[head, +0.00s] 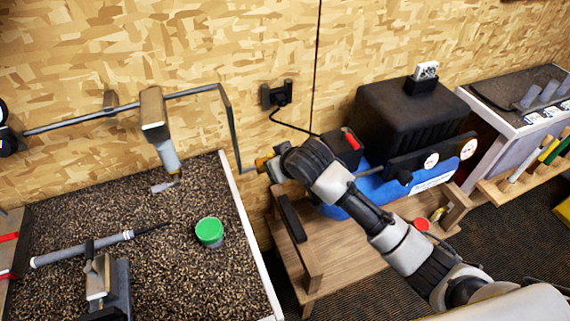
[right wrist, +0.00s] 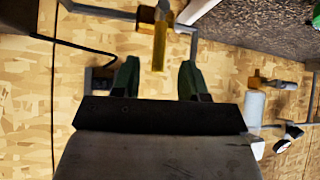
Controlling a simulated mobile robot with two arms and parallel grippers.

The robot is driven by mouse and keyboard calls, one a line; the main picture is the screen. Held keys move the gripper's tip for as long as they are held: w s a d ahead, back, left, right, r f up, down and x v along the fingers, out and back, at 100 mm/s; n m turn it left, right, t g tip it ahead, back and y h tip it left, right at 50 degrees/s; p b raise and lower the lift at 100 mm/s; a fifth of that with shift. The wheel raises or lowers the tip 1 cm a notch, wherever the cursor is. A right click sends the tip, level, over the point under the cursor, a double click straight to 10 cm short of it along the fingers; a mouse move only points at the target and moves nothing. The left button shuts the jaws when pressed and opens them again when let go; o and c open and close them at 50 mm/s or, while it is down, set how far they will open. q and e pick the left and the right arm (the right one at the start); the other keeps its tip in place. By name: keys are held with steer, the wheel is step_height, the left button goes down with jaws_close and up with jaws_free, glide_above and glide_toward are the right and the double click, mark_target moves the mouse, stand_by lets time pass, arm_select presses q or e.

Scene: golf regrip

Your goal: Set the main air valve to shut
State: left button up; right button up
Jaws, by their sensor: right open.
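The main air valve (head: 264,164) is a small brass body on the grey pipe along the wood-chip wall. In the head view my right gripper (head: 279,159) is right beside it and hides part of it. In the right wrist view the brass valve body (right wrist: 151,15) is at the top, and its yellow lever (right wrist: 160,46) hangs down in the picture, at an angle to the pipe. My right gripper (right wrist: 158,78) is open, its two dark green fingers either side of the lever's line. The lever's end appears just beyond the fingertips; I cannot tell whether they touch. My left gripper is not in view.
The grey pipe (head: 190,92) runs left to a filter unit (head: 166,152) above the gravel-topped bench (head: 110,205).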

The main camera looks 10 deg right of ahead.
steer(key=shift+v, duration=2.15)
steer(key=shift+f, duration=0.1)
steer(key=s+d+f+g+b, duration=0.1)
steer(key=s+d+f, duration=0.2)
steer(key=f, duration=0.9)
steer(key=s+d+f+m+g+h+b, duration=0.1)
steer(key=s+d+f, duration=0.2)
steer(key=f, duration=0.9)
steer(key=s+d+f+m+g+h+b, duration=0.1)
steer(key=s+d+f, duration=0.2)
steer(key=f, duration=0.9)
steer(key=shift+s+d+f, duration=0.25)
steer(key=shift+s+f, duration=0.1)
steer(key=shift+s, duration=0.2)
steer(key=s+d+f+g, duration=0.1)
steer(key=s+f, duration=0.5)
steer(key=s, duration=0.6)
steer(key=s+d+f+g+b, duration=0.1)
steer(key=s+d+f+g, duration=0.1)
steer(key=s+f, duration=0.5)
steer(key=s+d+f+g+h+b, duration=0.1)
steer(key=s+f, duration=0.5)
steer(key=s, duration=1)
steer(key=shift+s+d+f, duration=0.25)
steer(key=shift+s+f, duration=0.05)
steer(key=shift+s, duration=0.05)
